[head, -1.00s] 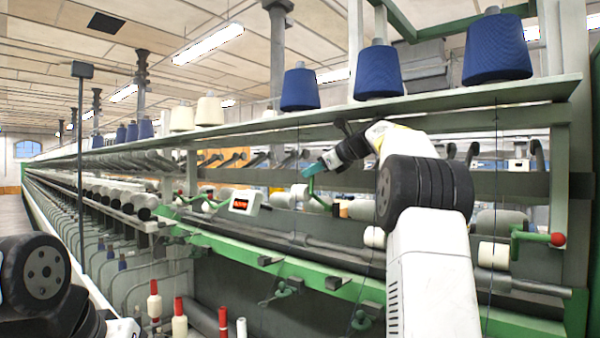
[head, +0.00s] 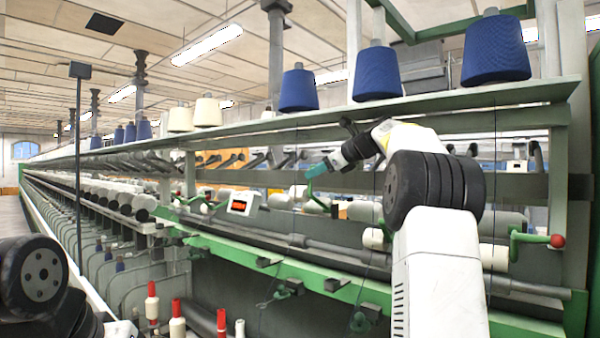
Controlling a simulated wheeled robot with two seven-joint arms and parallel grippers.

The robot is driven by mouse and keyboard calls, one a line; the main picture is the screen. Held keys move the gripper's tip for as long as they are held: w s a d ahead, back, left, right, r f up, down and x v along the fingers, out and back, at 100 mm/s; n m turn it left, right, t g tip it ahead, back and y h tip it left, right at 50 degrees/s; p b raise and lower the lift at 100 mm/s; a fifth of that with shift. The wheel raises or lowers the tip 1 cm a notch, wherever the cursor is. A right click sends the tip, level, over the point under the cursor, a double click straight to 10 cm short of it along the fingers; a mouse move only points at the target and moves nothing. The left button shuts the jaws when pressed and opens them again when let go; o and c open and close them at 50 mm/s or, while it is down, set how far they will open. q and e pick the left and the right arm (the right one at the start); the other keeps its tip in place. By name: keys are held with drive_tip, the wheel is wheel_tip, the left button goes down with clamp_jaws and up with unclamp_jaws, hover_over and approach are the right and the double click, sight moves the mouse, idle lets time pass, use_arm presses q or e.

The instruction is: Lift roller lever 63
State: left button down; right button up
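My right gripper (head: 316,170), with teal fingertips, is at the upper end of a green roller lever (head: 312,190) near the middle of the machine. The lever's knob end is not visible; it seems hidden by the fingertips. I cannot tell whether the fingers are closed on it. A second green lever (head: 528,240) with a red ball knob stands free at the right. No number 63 can be read on either lever. Of my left arm only dark and white links show at the bottom left; its gripper is not in view.
A white box with a red display (head: 243,204) sits left of the middle lever. Blue yarn cones (head: 376,75) stand on the shelf (head: 420,103) above my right arm. A green rail (head: 300,273) runs below. Red-topped bobbins (head: 152,303) stand at the lower left.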

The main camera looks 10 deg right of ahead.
drive_tip(key=s+d, duration=0.5)
drive_tip(key=s, duration=0.4)
drive_tip(key=shift+s+d, duration=0.35)
drive_tip(key=shift+r, duration=0.1)
drive_tip(key=s+a+f+n+g+h, duration=0.1)
drive_tip(key=s+a+f+n+g, duration=0.1)
drive_tip(key=s+a+f+n, duration=0.5)
drive_tip(key=s+a+f+n+g+h, duration=0.1)
drive_tip(key=s+a+f+n+g, duration=0.1)
drive_tip(key=s+a+f+n, duration=0.55)
drive_tip(key=s+a+f+n+g+h, duration=0.1)
drive_tip(key=s+f+n+h, duration=0.1)
drive_tip(key=s+f+n, duration=1)
drive_tip(key=s+f, duration=0.3)
drive_tip(key=s, duration=0.3)
drive_tip(key=shift+s+a+g+h, duration=0.15)
drive_tip(key=shift+a+g+h, duration=0.15)
drive_tip(key=shift+g, duration=0.1)
